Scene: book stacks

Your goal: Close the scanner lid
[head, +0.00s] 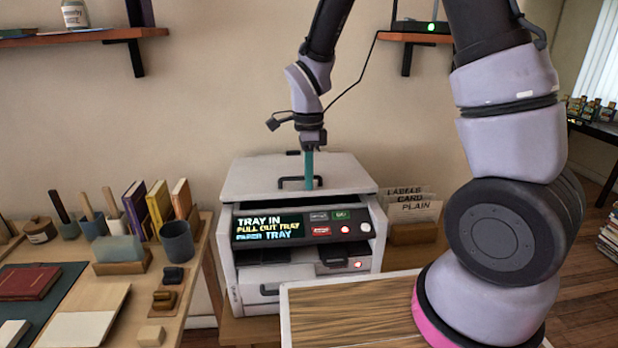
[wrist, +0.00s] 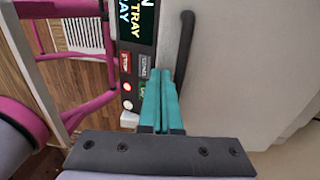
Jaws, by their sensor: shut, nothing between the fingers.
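The scanner (head: 305,230) is a white box against the wall, with a lit display and buttons on its front. Its pale lid (head: 250,175) lies flat or nearly flat on top; I cannot tell whether a thin gap is left under its front edge. A dark handle (head: 290,181) sits near the lid's front and also shows in the wrist view (wrist: 182,50). My gripper (head: 309,187) points down with its teal fingers shut and empty, at the right part of the handle. In the wrist view the fingertips (wrist: 160,72) are beside the handle, over the front edge; contact is unclear.
The display reads "TRAY IN, PULL OUT TRAY". A side table (head: 120,305) with books, cups and small blocks stands at left. A card holder (head: 412,235) stands right of the scanner. A wood-grained, white-rimmed surface (head: 345,315) is in front. Wall shelves hang above.

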